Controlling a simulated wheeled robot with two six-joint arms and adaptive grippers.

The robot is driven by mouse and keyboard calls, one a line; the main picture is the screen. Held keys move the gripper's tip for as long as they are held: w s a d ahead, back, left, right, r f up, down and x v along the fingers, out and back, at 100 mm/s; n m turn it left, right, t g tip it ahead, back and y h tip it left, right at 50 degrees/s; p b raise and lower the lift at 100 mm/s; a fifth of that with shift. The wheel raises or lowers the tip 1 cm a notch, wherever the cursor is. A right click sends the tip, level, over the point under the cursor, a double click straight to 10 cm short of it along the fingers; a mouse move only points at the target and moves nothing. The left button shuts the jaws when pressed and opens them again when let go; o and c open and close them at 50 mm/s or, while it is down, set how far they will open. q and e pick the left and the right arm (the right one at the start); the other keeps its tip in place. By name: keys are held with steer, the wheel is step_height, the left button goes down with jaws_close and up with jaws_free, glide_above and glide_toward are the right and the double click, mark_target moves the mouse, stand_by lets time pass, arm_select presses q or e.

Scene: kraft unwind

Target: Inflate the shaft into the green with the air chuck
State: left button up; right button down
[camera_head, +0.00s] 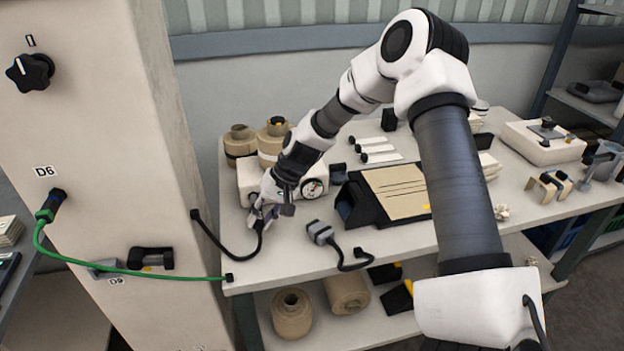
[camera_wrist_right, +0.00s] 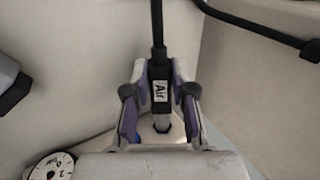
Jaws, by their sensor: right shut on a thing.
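My right gripper (camera_head: 262,212) is low over the left end of the table, beside the white unit with the gauge. In the right wrist view its fingers (camera_wrist_right: 160,110) are shut on a black air chuck (camera_wrist_right: 160,92) labelled "Air". The chuck's metal tip points toward the bottom of that view; I cannot tell whether it touches anything. A black hose (camera_head: 222,247) runs from the chuck to the cabinet side. The round gauge (camera_head: 313,188) also shows in the wrist view (camera_wrist_right: 50,168); its needle and any green zone are too small to read. I cannot make out the shaft. My left gripper is out of view.
A grey plug (camera_head: 320,231) with a black cable lies right of the gripper. A black tray with brown sheets (camera_head: 398,192) is beyond it. Kraft rolls (camera_head: 240,142) stand behind. The cabinet (camera_head: 90,130) with a green cable (camera_head: 120,270) borders the left.

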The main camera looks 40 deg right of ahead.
stand_by(0.4)
steer(key=shift+s+a+p, duration=0.35)
steer(key=shift+s+p, duration=0.1)
steer(key=shift+s, duration=0.1)
steer(key=shift+s+a+r+p, duration=0.1)
steer(key=shift+s+a+p, duration=0.45)
steer(key=shift+s, duration=0.55)
steer(key=shift+s+a, duration=0.65)
steer(key=shift+s, duration=0.25)
